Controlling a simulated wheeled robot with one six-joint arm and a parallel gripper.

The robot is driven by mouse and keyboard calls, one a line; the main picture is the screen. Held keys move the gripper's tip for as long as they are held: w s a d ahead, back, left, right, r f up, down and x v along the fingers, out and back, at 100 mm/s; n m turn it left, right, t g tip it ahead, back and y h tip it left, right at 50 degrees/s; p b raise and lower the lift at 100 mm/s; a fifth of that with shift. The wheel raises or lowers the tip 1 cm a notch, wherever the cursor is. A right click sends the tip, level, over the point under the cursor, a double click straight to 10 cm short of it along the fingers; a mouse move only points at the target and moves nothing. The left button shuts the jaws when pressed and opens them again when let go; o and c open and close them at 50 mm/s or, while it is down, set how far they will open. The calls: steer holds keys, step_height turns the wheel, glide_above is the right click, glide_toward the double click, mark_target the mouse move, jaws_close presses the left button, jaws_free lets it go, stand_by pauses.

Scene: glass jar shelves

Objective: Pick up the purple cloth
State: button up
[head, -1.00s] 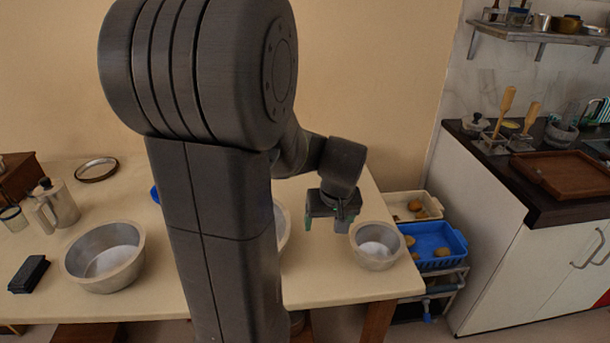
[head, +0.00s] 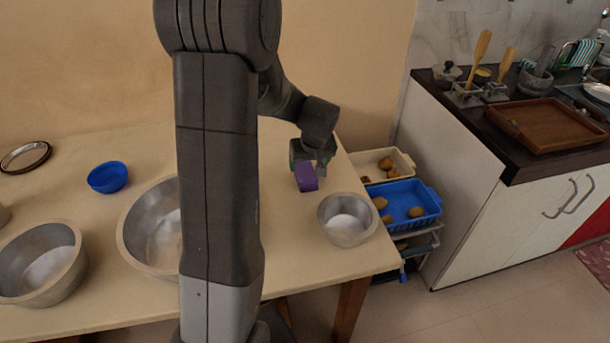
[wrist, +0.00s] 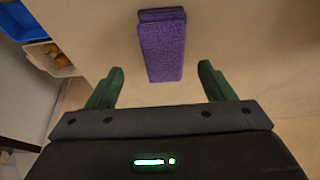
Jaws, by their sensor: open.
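The purple cloth (head: 306,177) is a small folded block on the table, left of and behind the small metal bowl. In the wrist view the purple cloth (wrist: 162,47) lies ahead of my gripper, centred between the lines of its fingers. My gripper (head: 313,157) is just behind and above the cloth in the head view. In the wrist view my gripper (wrist: 160,83) has its two green fingers wide apart, with nothing held between them. I cannot tell the exact height of the fingers above the table.
A small metal bowl (head: 347,219) stands near the table's right edge, close to the cloth. Larger metal bowls (head: 42,262) and a blue bowl (head: 108,177) are to the left. Blue (head: 408,204) and cream (head: 384,165) crates stand beyond the right edge.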

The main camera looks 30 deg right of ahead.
mark_target(305, 171)
steer(key=x, duration=0.5)
steer(key=shift+w+a, duration=0.15)
steer(key=shift+a, duration=0.1)
steer(key=shift+w+d+f, duration=0.1)
steer(key=shift+w+f, duration=0.15)
steer(key=shift+f, duration=0.3)
steer(key=shift+f, duration=0.2)
steer(key=c, duration=1)
steer(key=shift+r, duration=0.15)
steer(key=shift+c, duration=0.2)
